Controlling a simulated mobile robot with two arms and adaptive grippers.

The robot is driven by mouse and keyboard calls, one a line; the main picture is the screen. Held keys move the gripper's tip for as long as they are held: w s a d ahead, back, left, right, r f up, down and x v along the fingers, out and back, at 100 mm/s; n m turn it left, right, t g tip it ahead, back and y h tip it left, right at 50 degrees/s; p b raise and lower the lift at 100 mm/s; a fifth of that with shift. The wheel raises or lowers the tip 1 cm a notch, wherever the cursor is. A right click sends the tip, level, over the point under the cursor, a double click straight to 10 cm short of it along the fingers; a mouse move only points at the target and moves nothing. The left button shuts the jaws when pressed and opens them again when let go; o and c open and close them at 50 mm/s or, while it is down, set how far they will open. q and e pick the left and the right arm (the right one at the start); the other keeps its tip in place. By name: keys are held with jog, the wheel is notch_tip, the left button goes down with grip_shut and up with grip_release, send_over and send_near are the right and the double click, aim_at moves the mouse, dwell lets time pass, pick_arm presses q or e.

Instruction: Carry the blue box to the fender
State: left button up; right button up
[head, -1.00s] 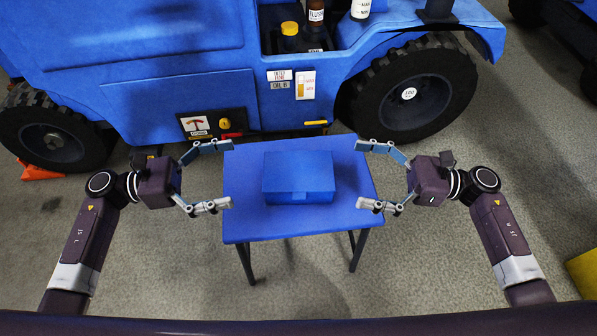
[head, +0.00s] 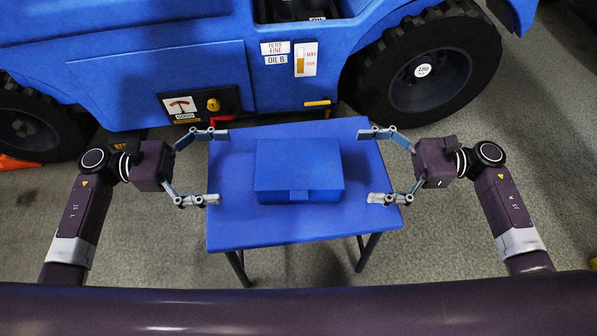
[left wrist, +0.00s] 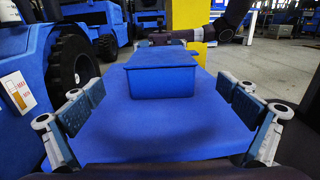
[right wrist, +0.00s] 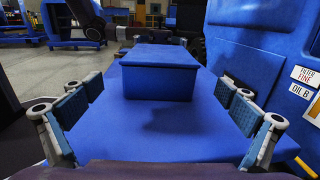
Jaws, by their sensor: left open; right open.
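The blue box (head: 299,170) sits closed on a small blue table (head: 325,225). My left gripper (head: 214,167) is open at the table's left edge, its fingers pointing toward the box but apart from it. My right gripper (head: 372,166) is open over the table's right part, also apart from the box. The box stands between the open fingers in the left wrist view (left wrist: 162,80) and in the right wrist view (right wrist: 160,80). The fender (head: 400,22) is the blue bodywork above the vehicle's right wheel, partly cut off by the top edge.
The blue vehicle (head: 130,70) stands right behind the table, with a gauge panel (head: 200,104) and a large black wheel (head: 425,75). An orange wedge (head: 15,163) lies at the left wheel. Grey floor (head: 470,255) is free around the table.

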aim_at(260, 163)
pick_arm(q)
jog(key=shift+d, duration=3.9)
pick_arm(e)
jog(key=shift+a, duration=3.9)
pick_arm(q)
jog(key=c, duration=1.2)
pick_arm(e)
jog(key=shift+r, duration=0.1)
jog(key=c, duration=1.2)
